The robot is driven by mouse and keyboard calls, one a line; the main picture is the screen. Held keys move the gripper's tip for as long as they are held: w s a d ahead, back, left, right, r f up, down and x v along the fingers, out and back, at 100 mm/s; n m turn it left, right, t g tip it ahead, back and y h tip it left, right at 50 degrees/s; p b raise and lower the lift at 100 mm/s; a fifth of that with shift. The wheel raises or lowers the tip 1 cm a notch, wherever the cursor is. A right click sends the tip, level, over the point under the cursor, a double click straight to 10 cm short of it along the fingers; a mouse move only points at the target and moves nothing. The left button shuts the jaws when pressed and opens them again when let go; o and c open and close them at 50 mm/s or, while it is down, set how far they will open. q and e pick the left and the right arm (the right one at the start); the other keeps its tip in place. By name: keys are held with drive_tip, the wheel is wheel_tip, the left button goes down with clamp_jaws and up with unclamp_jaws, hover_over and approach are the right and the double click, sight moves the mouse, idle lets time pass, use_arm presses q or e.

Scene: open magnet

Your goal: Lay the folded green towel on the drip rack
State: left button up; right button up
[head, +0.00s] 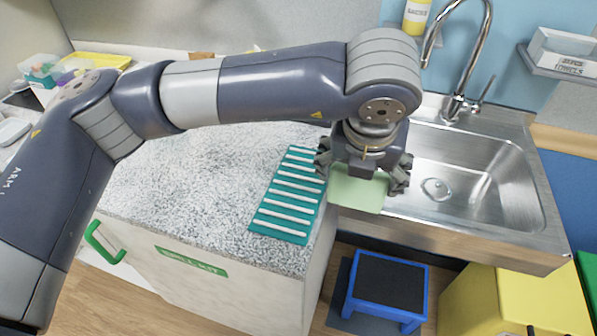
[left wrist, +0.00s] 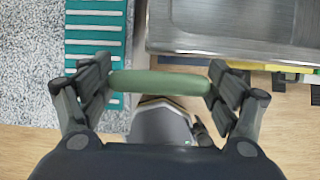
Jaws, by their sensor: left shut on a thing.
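The folded green towel (head: 357,190) hangs in my left gripper (head: 362,176), near the left edge of the sink. In the left wrist view the fingers of my left gripper (left wrist: 160,88) press on both ends of the towel (left wrist: 160,82), which shows as a narrow green roll. The drip rack (head: 290,195) is a teal mat with several white bars, lying on the speckled counter just left of the gripper. It also shows in the left wrist view (left wrist: 95,32), up and left of the towel. The rack's bars are bare where visible. My right gripper is not in view.
A steel sink (head: 480,185) with a tall tap (head: 468,60) lies to the right. The speckled counter (head: 190,185) is clear left of the rack. A blue step stool (head: 385,285) and yellow cabinet (head: 510,300) stand below. Boxes sit at the far left.

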use_arm(q)
drive_tip(key=w+a+f+p, duration=0.1)
drive_tip(key=w+a+p, duration=0.1)
drive_tip(key=w+a, duration=0.1)
drive_tip(key=w+a+f+p, duration=0.2)
drive_tip(key=w+a, duration=0.1)
drive_tip(key=w, duration=0.2)
drive_tip(key=w+a+f+p, duration=0.1)
drive_tip(key=w+a+p, duration=0.1)
drive_tip(key=w+a, duration=0.1)
drive_tip(key=shift+w+a+f+p, duration=0.15)
drive_tip(key=shift+w+a+p, duration=0.15)
drive_tip(key=shift+w, duration=0.15)
drive_tip(key=shift+f, duration=0.3)
drive_tip(key=shift+f, duration=0.1)
drive_tip(key=shift+f+b, duration=0.1)
drive_tip(key=shift+b, duration=0.25)
drive_tip(key=o, duration=0.6)
drive_tip(key=shift+d, duration=0.1)
drive_tip(key=shift+o, duration=0.2)
